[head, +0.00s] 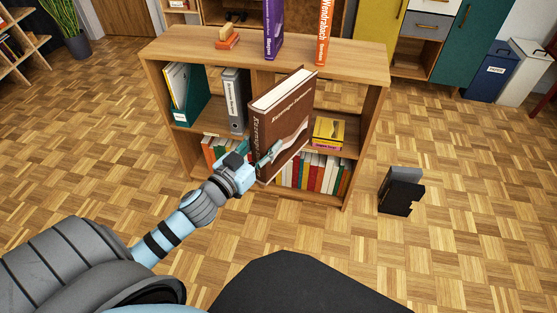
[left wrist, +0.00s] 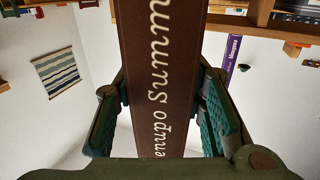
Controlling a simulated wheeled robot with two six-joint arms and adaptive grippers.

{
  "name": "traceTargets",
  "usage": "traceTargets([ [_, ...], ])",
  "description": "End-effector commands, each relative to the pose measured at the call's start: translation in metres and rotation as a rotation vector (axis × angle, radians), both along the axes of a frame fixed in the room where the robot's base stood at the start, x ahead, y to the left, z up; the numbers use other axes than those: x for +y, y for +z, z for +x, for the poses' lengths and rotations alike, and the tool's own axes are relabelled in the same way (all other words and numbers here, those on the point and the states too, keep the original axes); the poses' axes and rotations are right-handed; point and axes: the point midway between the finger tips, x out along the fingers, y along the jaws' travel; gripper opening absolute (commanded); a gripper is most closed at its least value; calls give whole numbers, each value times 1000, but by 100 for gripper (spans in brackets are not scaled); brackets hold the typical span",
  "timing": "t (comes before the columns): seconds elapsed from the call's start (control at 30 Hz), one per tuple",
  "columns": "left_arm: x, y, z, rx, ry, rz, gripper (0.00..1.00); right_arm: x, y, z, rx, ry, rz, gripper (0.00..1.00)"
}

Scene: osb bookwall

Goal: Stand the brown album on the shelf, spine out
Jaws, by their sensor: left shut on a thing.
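The brown album (head: 286,130) is upright in front of the low wooden shelf (head: 340,68), its lettered spine turned toward me and its cover toward the right. My left gripper (head: 262,160) is shut on the album near its lower spine edge. In the left wrist view the album's spine (left wrist: 162,80) fills the middle between the two green finger pads (left wrist: 165,125). The album hides part of the shelf's middle, so I cannot tell whether it touches the shelf. My right gripper is not in view.
The upper level holds a green file box (head: 190,100), a grey binder (head: 235,100) and a yellow box (head: 328,132). Several books (head: 315,172) fill the lower level. Purple (head: 272,30) and orange (head: 324,32) books stand on top. A black holder (head: 401,190) is on the floor at right.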

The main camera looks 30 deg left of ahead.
Motion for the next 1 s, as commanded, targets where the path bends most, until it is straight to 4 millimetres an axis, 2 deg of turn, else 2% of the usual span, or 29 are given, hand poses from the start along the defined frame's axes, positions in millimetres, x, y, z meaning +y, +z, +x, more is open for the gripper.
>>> traceTargets([
  [0.03,14,-33,11,-7,47,4,0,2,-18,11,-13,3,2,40],
  [0.2,67,-109,45,-7,222,2,0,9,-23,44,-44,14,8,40],
  [0.3,89,-148,62,-7,297,2,0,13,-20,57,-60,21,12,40],
  [0.43,106,-185,77,-7,359,1,0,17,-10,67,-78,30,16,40],
  [0.6,113,-204,88,-8,387,3,0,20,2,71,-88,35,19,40],
  [1.0,114,-203,89,-9,390,3,0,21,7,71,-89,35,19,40],
])
